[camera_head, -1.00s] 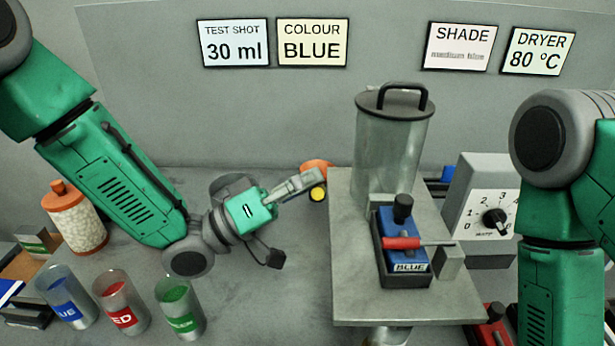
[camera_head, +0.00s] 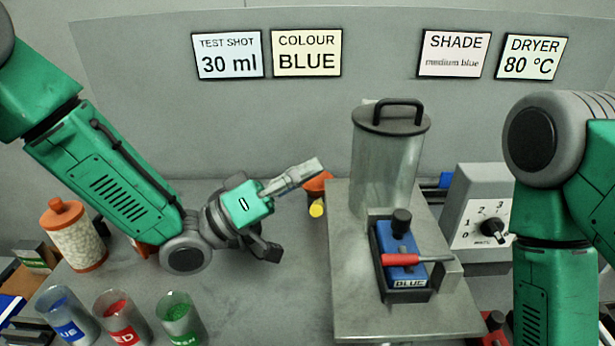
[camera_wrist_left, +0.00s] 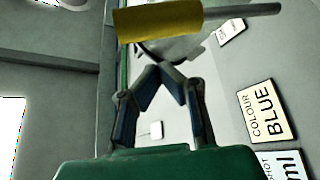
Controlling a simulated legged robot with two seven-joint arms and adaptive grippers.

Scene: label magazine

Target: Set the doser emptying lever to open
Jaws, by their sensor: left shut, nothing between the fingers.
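A yellow lever handle (camera_head: 317,209) shows beside an orange part (camera_head: 318,184), behind the left edge of the doser's grey plate (camera_head: 350,308). In the left wrist view the yellow handle (camera_wrist_left: 160,22) is large, with a grey rod out to the right. My left gripper (camera_head: 312,168) is shut and empty, close to the orange part in the picture. In the wrist view its fingertips (camera_wrist_left: 162,68) meet just below the yellow handle, with no clear grip on it. Contact cannot be told. My right arm shows at the right; its gripper is out of view.
A clear lidded hopper (camera_head: 388,160) and a blue block with a red lever (camera_head: 415,259) stand on the plate. A dial box (camera_head: 485,205) is to the right. Cups (camera_head: 122,315) and a pellet jar (camera_head: 75,238) stand at the left. The table's middle is clear.

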